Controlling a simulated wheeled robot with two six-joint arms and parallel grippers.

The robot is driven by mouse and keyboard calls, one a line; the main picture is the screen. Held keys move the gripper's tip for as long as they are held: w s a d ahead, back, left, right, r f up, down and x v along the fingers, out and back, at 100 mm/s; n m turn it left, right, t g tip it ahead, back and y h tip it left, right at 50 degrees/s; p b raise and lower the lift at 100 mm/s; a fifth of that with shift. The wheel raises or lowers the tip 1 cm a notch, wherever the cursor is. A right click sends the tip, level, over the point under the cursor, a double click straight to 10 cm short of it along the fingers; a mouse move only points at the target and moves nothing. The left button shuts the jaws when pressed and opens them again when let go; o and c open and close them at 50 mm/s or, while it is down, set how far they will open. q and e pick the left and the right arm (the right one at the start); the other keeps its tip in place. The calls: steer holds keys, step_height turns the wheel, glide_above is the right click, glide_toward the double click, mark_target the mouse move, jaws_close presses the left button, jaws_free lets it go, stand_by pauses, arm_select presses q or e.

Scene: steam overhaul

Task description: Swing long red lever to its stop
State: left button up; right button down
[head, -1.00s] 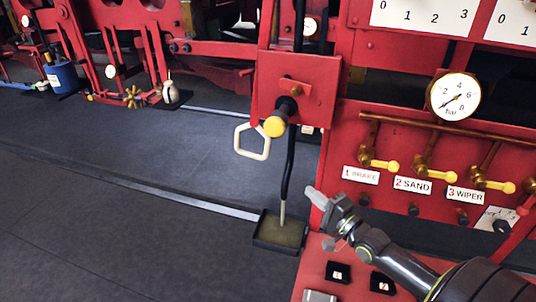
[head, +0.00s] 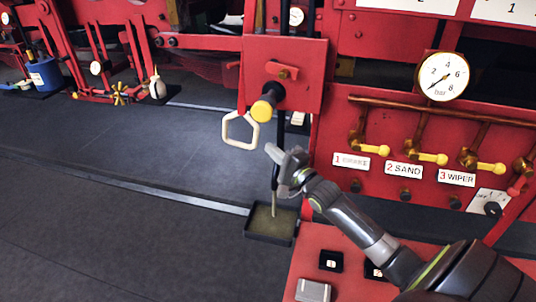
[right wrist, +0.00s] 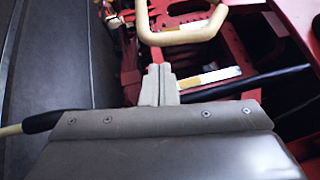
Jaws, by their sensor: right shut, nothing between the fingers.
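I cannot single out a long red lever with certainty. A red handle (head: 518,185) shows at the right edge of the head view, and a small red lever (head: 283,71) sits on the red box (head: 310,88). My right gripper (head: 272,152) is shut and empty, just right of and below a cream loop handle (head: 238,143). In the right wrist view its closed fingertips (right wrist: 158,84) point toward the loop handle (right wrist: 180,38), apart from it. My left gripper is not in view.
A black hose (head: 275,175) hangs behind my right gripper into a tray (head: 270,235). Yellow-handled valves (head: 375,150) and a gauge (head: 442,76) are at right.

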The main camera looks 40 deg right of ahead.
steer(key=shift+w+a+r, duration=0.2)
steer(key=shift+w+a, duration=0.3)
steer(key=shift+a, duration=0.25)
steer(key=shift+d, duration=0.1)
